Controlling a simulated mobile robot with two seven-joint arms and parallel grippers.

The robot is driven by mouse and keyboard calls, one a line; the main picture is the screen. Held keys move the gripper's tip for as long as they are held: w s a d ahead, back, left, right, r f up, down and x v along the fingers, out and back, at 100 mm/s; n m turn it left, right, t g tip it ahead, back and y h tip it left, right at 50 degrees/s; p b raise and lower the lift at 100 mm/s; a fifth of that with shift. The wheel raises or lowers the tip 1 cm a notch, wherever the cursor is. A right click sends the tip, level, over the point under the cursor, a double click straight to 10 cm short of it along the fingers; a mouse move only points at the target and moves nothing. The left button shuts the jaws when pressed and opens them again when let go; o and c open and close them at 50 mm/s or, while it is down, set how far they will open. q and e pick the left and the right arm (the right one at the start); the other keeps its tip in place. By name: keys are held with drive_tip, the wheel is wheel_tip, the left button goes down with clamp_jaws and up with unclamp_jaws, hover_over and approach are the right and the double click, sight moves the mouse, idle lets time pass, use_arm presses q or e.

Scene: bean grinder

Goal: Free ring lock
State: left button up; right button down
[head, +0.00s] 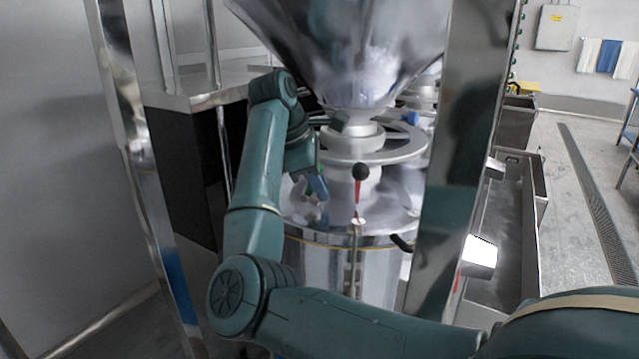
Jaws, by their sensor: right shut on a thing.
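The bean grinder stands ahead, with a shiny hopper (350,50) above a steel drum (320,268). A metal handwheel-like ring (385,152) surrounds the neck under the hopper. A lever with a black ball knob (360,171) and a red part stands upright at the drum's front. My right gripper (316,190), with blue fingers, points down over the left part of the drum's top, left of the knob. It is shut on a small part there that its fingers mostly hide. I cannot tell whether that part is the ring lock. My left gripper is out of view.
A steel post (465,150) stands close on the right and another (135,150) on the left. A steel counter (205,85) is behind my arm. A metal trough (510,230) lies right of the grinder, with open floor (575,235) beyond.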

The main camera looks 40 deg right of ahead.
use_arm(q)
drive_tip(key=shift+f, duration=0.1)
